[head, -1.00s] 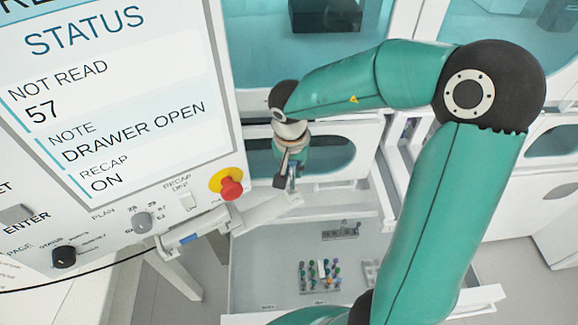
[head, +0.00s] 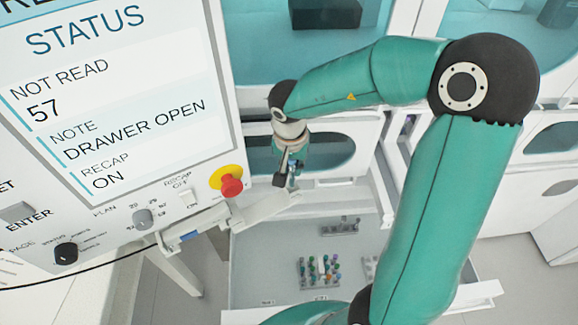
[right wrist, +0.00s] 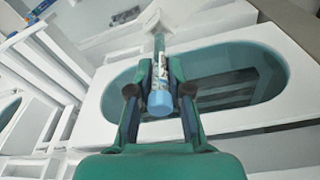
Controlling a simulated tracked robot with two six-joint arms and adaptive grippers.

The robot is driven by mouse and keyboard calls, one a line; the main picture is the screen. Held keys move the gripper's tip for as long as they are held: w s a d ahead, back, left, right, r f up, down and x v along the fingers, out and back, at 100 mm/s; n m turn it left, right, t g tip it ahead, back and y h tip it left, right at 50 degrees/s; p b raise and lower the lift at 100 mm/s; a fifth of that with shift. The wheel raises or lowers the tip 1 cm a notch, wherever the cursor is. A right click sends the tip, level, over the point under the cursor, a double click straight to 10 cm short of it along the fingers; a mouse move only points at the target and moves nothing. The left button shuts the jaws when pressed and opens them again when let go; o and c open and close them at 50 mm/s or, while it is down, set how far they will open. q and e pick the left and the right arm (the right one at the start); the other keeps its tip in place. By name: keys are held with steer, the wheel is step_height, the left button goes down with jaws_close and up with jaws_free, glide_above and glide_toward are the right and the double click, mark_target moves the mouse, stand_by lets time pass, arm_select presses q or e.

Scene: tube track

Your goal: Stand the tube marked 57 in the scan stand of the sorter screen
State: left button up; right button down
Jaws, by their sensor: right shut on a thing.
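The sorter screen (head: 120,90) fills the left of the head view and reads NOT READ 57, DRAWER OPEN and RECAP ON. A white bracket (head: 232,215) juts out below its panel; I cannot tell for certain if it is the scan stand. My right gripper (head: 288,176) is close to the bracket's far end. In the right wrist view my right gripper (right wrist: 160,72) is shut on a blue-capped tube (right wrist: 159,102), its cap toward the camera. Its label is too small to read. A white bar (right wrist: 154,20) shows beyond the tube; contact is unclear. My left gripper is out of view.
An open drawer (head: 250,255) lies below, with a rack of several coloured tubes (head: 318,270) and a grey holder (head: 340,227). A red stop button (head: 231,186) and knobs sit on the panel near the bracket. White cabinets with teal windows stand behind.

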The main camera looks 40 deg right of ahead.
steer(key=shift+f, duration=0.15)
steer(key=shift+f, duration=0.35)
steer(key=shift+f, duration=0.4)
steer(key=shift+f, duration=0.35)
stand_by(0.4)
steer(key=c, duration=1)
jaws_free()
